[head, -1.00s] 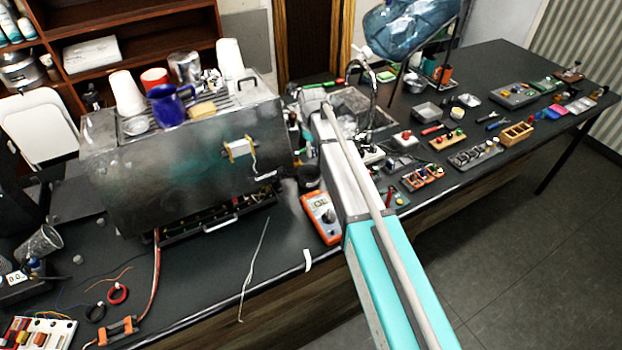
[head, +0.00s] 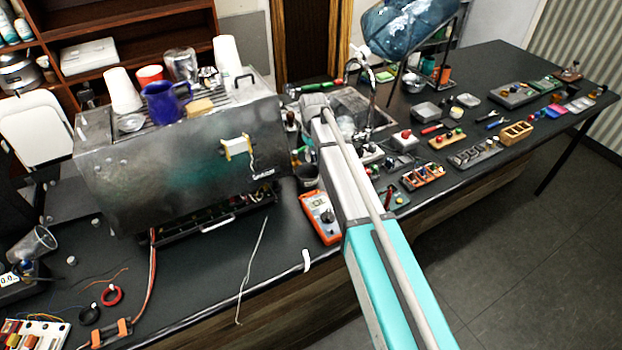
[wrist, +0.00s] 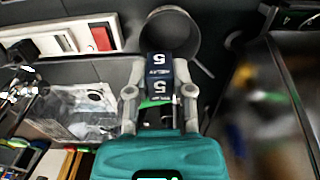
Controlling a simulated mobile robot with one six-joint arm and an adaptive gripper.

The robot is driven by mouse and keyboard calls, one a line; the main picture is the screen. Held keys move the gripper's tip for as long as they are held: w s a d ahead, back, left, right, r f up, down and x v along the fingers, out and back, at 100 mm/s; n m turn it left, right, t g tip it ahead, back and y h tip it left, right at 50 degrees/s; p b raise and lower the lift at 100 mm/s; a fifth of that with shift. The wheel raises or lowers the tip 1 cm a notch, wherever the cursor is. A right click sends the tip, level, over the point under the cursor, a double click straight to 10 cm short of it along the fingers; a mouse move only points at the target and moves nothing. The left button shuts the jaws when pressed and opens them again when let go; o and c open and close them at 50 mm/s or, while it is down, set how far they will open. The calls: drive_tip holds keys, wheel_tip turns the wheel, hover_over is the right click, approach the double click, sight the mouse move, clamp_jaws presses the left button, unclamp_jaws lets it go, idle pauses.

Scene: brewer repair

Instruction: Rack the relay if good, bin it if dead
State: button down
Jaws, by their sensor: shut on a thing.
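In the wrist view my gripper (wrist: 158,98) is shut on the relay (wrist: 159,72), a dark blue block with white "5" labels. The relay is held over or near the rim of a round dark grey cup (wrist: 192,25); the height between them is hard to tell. The cup looks empty where its inside shows. In the head view my arm hides the gripper and the relay. A dark cup (head: 307,174) stands between the brewer (head: 185,165) and my arm. I cannot tell which holder is the rack.
An orange multimeter (head: 321,217) lies close to my arm's left side. A sink with a tap (head: 371,95) is behind the arm. Several small trays and parts, including a wooden box (head: 515,133), fill the right bench. A white panel with a red switch (wrist: 101,38) is left of the cup.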

sight(313, 167)
drive_tip(key=shift+f, duration=0.15)
drive_tip(key=shift+f+b, duration=2.85)
drive_tip(key=shift+b, duration=0.15)
drive_tip(key=shift+c, duration=2.1)
unclamp_jaws()
drive_tip(key=shift+r, duration=0.1)
